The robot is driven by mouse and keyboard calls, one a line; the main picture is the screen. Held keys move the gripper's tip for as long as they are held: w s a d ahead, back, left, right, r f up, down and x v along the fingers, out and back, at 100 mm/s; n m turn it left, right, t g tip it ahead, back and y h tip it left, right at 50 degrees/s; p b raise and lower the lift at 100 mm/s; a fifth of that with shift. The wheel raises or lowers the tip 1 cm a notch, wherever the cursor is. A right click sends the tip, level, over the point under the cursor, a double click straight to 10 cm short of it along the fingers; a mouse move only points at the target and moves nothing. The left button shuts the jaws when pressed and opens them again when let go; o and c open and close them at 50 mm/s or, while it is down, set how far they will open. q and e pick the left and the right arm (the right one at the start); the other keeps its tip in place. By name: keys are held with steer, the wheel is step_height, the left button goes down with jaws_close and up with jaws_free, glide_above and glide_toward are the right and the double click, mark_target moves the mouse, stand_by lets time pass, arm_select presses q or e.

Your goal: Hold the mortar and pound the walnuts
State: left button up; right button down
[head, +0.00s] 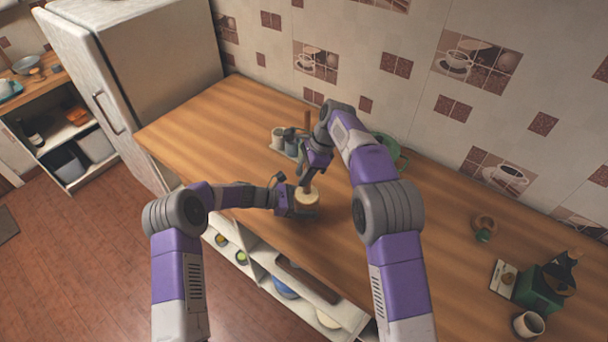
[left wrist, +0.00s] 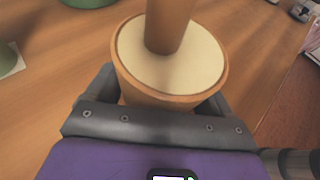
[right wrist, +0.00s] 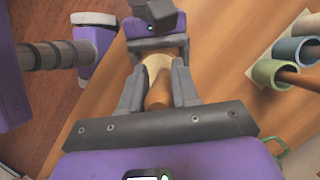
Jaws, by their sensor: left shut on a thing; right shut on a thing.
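The mortar (head: 309,199), a round wooden vessel with a pale inside, stands near the counter's front edge. My left gripper (head: 296,200) is shut around its side; the left wrist view shows the mortar (left wrist: 122,58) between the fingers. The wooden pestle (left wrist: 168,25) stands in the mortar, its lower end against the pale inside. My right gripper (head: 308,180) is above the mortar, shut on the pestle, which also shows between its fingers in the right wrist view (right wrist: 157,95). I cannot make out separate walnuts in the mortar.
Several cups (head: 278,138) stand behind the grippers, and a green item (head: 390,150) is partly hidden by my right arm. A green grinder (head: 543,287), a mug (head: 528,323) and a small brown bowl (head: 484,223) are at the right. The counter (head: 190,125) is clear at the left.

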steer(key=shift+r, duration=0.1)
steer(key=shift+r, duration=5.25)
arm_select(q)
steer(key=o, duration=1.1)
steer(key=shift+a, duration=0.1)
steer(key=v, duration=1.2)
